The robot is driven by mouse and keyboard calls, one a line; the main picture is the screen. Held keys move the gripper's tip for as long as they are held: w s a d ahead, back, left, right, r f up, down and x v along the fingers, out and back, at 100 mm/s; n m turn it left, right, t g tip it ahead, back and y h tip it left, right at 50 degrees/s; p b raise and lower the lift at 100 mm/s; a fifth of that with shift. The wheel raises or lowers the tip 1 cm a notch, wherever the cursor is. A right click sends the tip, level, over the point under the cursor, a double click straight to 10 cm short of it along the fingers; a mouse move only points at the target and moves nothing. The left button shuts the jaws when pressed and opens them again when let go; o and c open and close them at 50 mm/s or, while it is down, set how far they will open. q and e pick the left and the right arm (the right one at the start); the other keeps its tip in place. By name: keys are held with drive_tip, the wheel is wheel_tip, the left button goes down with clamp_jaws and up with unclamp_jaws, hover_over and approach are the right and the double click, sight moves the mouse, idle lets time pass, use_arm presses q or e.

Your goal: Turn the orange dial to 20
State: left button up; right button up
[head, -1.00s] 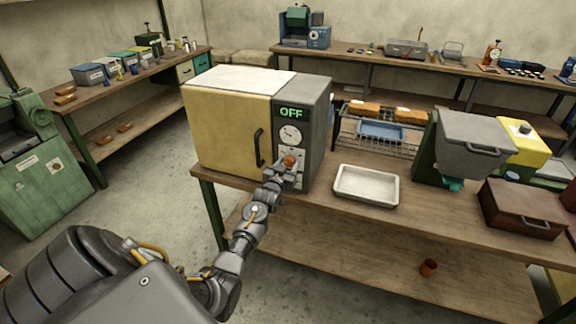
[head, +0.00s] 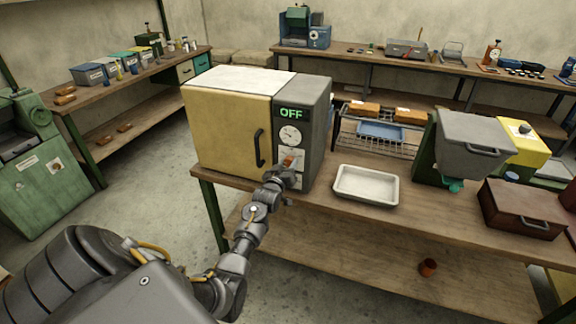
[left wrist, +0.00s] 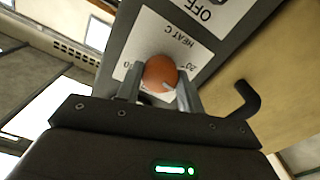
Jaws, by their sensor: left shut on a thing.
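The orange dial (head: 288,158) is on the dark front panel of a yellow oven (head: 228,130). A small pale mark shows on the dial's lower right. My left gripper (head: 286,167) is shut on the dial, with one finger on each side in the left wrist view (left wrist: 159,88). The oven's display (head: 291,113) reads OFF. My right gripper is not in view.
The oven door handle (head: 260,147) stands out left of my gripper. A white tray (head: 366,185) lies on the bench to the right, near a wire rack (head: 385,142).

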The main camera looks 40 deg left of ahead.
use_arm(q)
drive_tip(key=n, duration=0.5)
drive_tip(key=shift+p, duration=0.3)
drive_tip(key=shift+n, duration=1.5)
drive_tip(key=o, duration=1)
drive_tip(key=shift+s, duration=0.1)
